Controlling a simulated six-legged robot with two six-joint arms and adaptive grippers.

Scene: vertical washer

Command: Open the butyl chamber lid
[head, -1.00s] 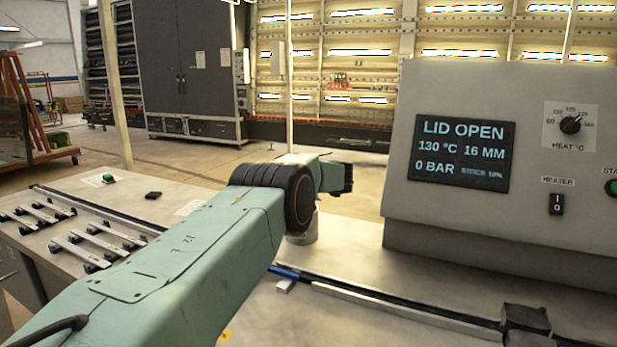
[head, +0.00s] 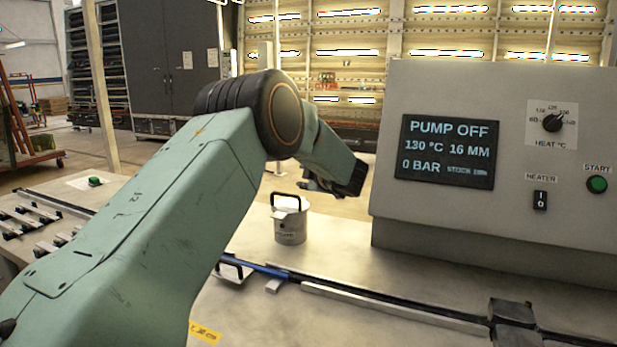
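A grey metal canister (head: 290,222) stands upright on the bench, right of my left arm. A black arched handle (head: 286,197) shows at its top. I take it for the butyl chamber, but I cannot tell whether its lid is open or shut. The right gripper is out of view.
The control panel (head: 500,220) stands at right, its screen (head: 448,150) reading PUMP OFF, 0 BAR. A rail (head: 380,310) with black blocks (head: 512,312) crosses the bench front. A flat piece with a black handle (head: 233,268) lies near my arm.

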